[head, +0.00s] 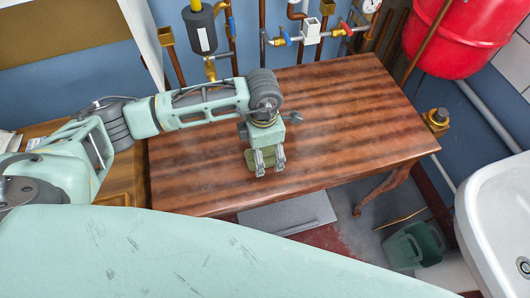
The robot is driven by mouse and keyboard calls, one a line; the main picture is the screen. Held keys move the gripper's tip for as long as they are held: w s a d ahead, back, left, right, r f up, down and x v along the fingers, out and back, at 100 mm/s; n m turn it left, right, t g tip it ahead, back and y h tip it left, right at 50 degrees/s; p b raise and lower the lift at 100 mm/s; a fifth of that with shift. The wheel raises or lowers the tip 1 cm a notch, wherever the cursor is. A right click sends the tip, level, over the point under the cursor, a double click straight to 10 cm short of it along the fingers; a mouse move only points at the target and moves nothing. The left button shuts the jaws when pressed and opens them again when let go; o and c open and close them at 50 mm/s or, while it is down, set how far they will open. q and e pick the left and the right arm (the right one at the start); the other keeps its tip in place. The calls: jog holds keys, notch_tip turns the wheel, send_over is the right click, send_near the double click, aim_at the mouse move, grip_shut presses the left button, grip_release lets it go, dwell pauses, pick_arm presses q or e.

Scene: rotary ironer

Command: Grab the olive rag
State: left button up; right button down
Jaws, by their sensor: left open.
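The olive rag (250,159) is a small, flat green patch on the wooden table (350,110). It lies directly under my left gripper (267,160), and the gripper hides much of it. The left arm comes in from the left, and its gripper points down with the two fingers apart. The fingertips are at or just above the rag; I cannot tell whether they touch it. My right gripper is not in view.
Pipes and valves (310,35) run along the wall behind the table. A red tank (445,35) hangs at the back right. A white sink (500,215) stands at the right, with a green bin (412,246) on the floor beside it. The tabletop right of the gripper is clear.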

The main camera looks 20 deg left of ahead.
pick_arm(q)
jog(key=shift+c, duration=0.2)
jog(key=c, duration=1.1)
